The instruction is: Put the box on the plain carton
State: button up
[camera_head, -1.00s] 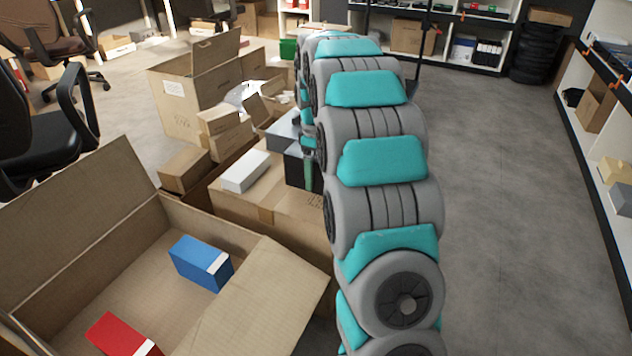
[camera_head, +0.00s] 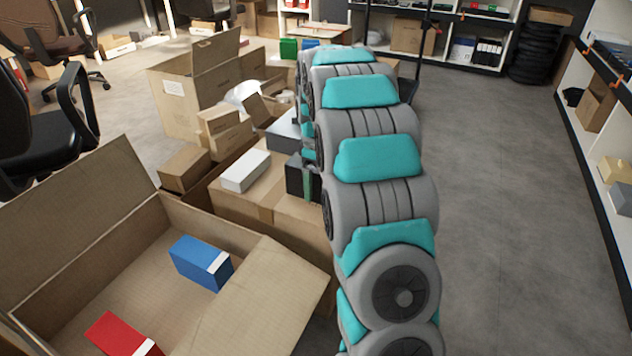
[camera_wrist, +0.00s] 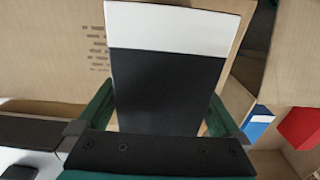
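A black box with a white end (camera_wrist: 168,85) lies on a closed carton; its dark side also shows in the head view (camera_head: 294,177), partly behind my arm. This carton (camera_head: 285,215) bears printing, seen in the wrist view (camera_wrist: 95,50). My gripper (camera_wrist: 165,105) has one green finger on each side of the black box, with narrow gaps visible near the finger bases. Its fingertips are partly hidden by the box. A smaller brown carton (camera_head: 184,169) stands left of the printed one, with no marking I can make out. I cannot tell which carton is the plain one.
A white box (camera_head: 245,171) lies on the printed carton, left of the black box. An open carton (camera_head: 100,260) at front left holds a blue box (camera_head: 200,262) and a red box (camera_head: 120,335). Other cartons stand behind. The floor at right is clear.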

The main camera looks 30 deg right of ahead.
notch_tip(320, 180, up, 12)
jog(key=shift+f, duration=0.1)
jog(key=shift+r, duration=0.25)
jog(key=shift+s+a, duration=0.15)
jog(key=s+a+m, duration=0.2)
jog(key=s+a, duration=0.4)
jog(key=s, duration=0.3)
jog(key=s+a+m, duration=0.2)
jog(key=s+a, duration=0.4)
jog(key=s, duration=0.3)
jog(key=s+a+f+m+g, duration=0.1)
jog(key=s+a+f, duration=0.1)
jog(key=s, duration=0.9)
jog(key=s+a+f+m, duration=0.2)
jog(key=s+a+f, duration=0.1)
jog(key=s, duration=0.8)
jog(key=shift+s+f+m+g, duration=0.2)
jog(key=shift+f+m+g, duration=0.15)
jog(key=shift+f, duration=0.25)
